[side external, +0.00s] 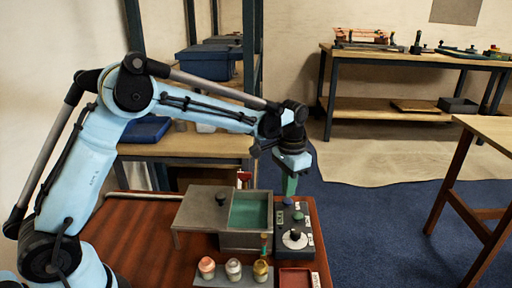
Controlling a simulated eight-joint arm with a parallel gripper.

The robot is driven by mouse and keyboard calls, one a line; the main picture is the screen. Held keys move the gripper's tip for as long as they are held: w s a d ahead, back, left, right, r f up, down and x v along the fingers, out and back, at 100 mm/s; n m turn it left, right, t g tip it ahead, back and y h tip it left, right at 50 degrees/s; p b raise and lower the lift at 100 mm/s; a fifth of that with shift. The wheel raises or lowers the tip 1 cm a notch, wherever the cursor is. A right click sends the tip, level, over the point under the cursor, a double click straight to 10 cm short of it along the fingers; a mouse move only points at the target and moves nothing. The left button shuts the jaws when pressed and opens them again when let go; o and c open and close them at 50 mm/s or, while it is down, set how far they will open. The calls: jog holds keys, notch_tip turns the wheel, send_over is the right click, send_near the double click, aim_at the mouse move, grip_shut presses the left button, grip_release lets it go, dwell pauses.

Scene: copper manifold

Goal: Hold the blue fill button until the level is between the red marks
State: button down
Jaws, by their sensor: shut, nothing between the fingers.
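My gripper (289,187) points down, shut and empty, with its green fingertips over the far end of a dark control panel (306,246). A small bluish button (287,201) shows right under the fingertips; I cannot tell whether they touch it. A teal button (298,215) sits a little nearer on the panel, and which of the two is the blue fill button is not clear. A white dial (294,239) is at the panel's near part. Left of the panel is a grey tank (246,241) with a green interior. I cannot make out red marks or a level.
Several small jars (233,269) stand in front, beside a dark red tray (295,279). All are on a reddish-brown table (150,235). A wooden table stands clear at the right.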

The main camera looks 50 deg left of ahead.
aim_at(286, 200)
jog(key=shift+f, duration=1.15)
jog(key=shift+r, duration=0.15)
dwell(1.5)
notch_tip(286, 200, up, 8)
dwell(1.0)
jog(key=s+a+n+t, duration=0.1)
jog(key=s+t, duration=0.1)
jog(key=s, duration=0.4)
jog(key=s+a+r+n+t, duration=0.1)
jog(key=s+t, duration=0.1)
jog(key=s, duration=0.4)
jog(key=s+a+t, duration=0.1)
jog(key=s+t, duration=0.1)
jog(key=s, duration=0.4)
jog(key=shift+s+a+r+n+t, duration=0.1)
jog(key=shift+s+r+n+t, duration=0.2)
jog(key=shift+r+n+t, duration=0.1)
jog(key=shift+s+f, duration=0.35)
